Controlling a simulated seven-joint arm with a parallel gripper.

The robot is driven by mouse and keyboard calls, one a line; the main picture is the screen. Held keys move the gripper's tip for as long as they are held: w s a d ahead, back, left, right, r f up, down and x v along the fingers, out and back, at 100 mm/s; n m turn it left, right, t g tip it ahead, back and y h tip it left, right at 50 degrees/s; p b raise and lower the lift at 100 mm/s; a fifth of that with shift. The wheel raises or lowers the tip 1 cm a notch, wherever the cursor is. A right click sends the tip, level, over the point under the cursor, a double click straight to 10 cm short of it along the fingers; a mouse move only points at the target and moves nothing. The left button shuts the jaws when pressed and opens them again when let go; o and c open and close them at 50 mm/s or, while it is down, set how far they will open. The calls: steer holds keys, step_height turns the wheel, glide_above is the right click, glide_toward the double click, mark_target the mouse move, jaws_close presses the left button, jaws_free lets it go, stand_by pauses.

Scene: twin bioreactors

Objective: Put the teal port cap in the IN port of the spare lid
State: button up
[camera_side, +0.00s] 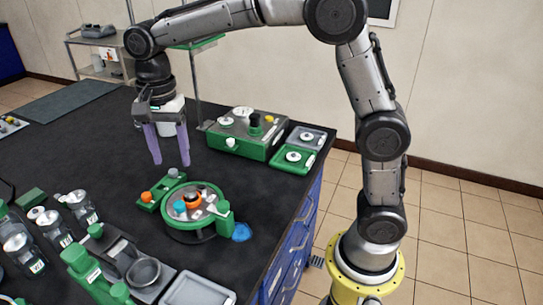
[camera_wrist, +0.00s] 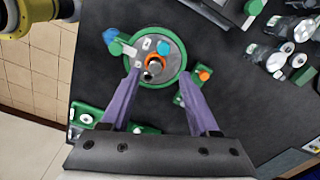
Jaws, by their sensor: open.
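A dark round spot (camera_wrist: 147,77) and small white labels (camera_wrist: 145,43) are on the lid; I cannot read which port is IN. My gripper (camera_side: 171,164) is open and empty, pointing down above the bench behind the lid, apart from the cap.
A small green holder (camera_side: 146,208) with an orange cap (camera_side: 146,197) stands beside the lid. A green box (camera_side: 245,145) is behind; bottles (camera_side: 80,205) and a grey tray (camera_side: 200,291) are in front.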

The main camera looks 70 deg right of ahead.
steer(key=s+d+r+n+t, duration=0.35)
steer(key=s+d+n, duration=0.2)
steer(key=s, duration=0.55)
steer(key=s+d+f+n+t, duration=0.1)
steer(key=s+f+n, duration=0.1)
steer(key=s+n, duration=0.2)
steer(key=s+d+f+n+t, duration=0.1)
steer(key=s+n, duration=0.3)
steer(key=s, duration=0.5)
steer(key=shift+s+d+f, duration=0.3)
steer(key=shift+d+f, duration=0.15)
